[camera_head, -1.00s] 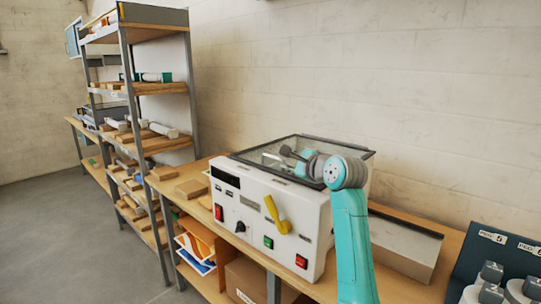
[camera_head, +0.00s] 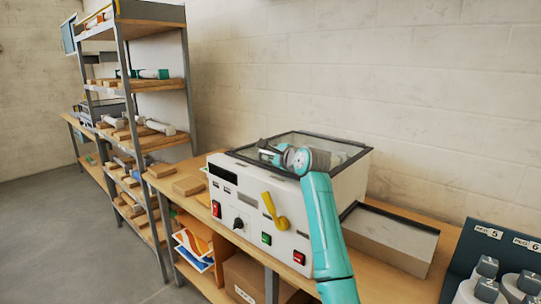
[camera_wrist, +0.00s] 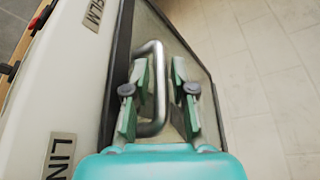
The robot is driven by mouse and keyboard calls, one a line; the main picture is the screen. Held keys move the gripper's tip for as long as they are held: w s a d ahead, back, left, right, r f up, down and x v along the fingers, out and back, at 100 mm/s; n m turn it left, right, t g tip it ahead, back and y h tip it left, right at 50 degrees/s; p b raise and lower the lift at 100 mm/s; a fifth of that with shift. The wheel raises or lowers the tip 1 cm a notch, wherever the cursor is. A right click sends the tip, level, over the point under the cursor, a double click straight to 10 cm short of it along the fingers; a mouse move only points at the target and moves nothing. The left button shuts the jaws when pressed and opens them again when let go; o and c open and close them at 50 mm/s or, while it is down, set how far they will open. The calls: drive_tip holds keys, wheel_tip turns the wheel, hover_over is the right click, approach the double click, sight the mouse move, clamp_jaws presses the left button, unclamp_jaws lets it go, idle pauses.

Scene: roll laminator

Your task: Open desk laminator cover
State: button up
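The desk laminator (camera_head: 235,212) is a white box with a yellow lever (camera_head: 273,211) and coloured switches on its front. Its dark-framed clear cover (camera_head: 330,149) lies shut on top. In the wrist view a bent metal handle (camera_wrist: 160,80) stands on the cover. My gripper (camera_wrist: 160,85) is open, with one green finger on each side of the handle's long bar in that view. I cannot tell whether either finger touches it. In the head view my gripper (camera_head: 268,150) is over the front part of the cover, and my arm hides the laminator's front right corner.
A low grey box (camera_head: 390,238) stands on the bench right of the laminator. A dark rack with numbered labels (camera_head: 495,234) is at the far right. Wooden blocks (camera_head: 188,186) lie to the left, near a tall shelf (camera_head: 150,87). A wall is behind.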

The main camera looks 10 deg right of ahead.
clamp_jaws()
